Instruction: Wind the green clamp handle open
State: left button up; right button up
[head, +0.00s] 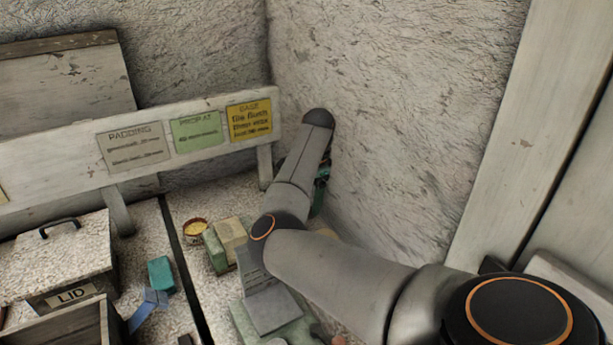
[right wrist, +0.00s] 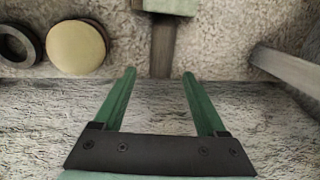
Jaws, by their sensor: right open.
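My right gripper (right wrist: 159,74) has two green fingers, spread apart with nothing between them. In the right wrist view a grey-brown bar (right wrist: 163,48) lies just beyond the fingertips, with a pale green block (right wrist: 170,5) at its far end, cut by the frame edge. I cannot tell whether this is the clamp handle. In the head view my right arm reaches in from the lower right, and its own links mostly hide the gripper near the wall. A grey block (head: 272,311) on a green base (head: 243,322) stands below the arm, partly covered. My left gripper is not in view.
A yellow-topped round thing (right wrist: 76,47) and a dark ring (right wrist: 18,45) lie left of the fingers; a grey bar (right wrist: 288,68) lies right. The head view shows a lidded box (head: 55,262), a teal block (head: 161,274), a yellow-filled bowl (head: 195,230) and a rough wall (head: 400,120) beside my arm.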

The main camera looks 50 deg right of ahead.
jog(key=shift+w+d+f, duration=0.1)
jog(key=shift+w+f, duration=0.1)
jog(key=shift+f, duration=0.95)
jog(key=shift+w+d+f, duration=0.1)
jog(key=shift+w+f, duration=0.1)
jog(key=shift+f, duration=0.95)
jog(key=shift+a, duration=0.1)
grip_shut()
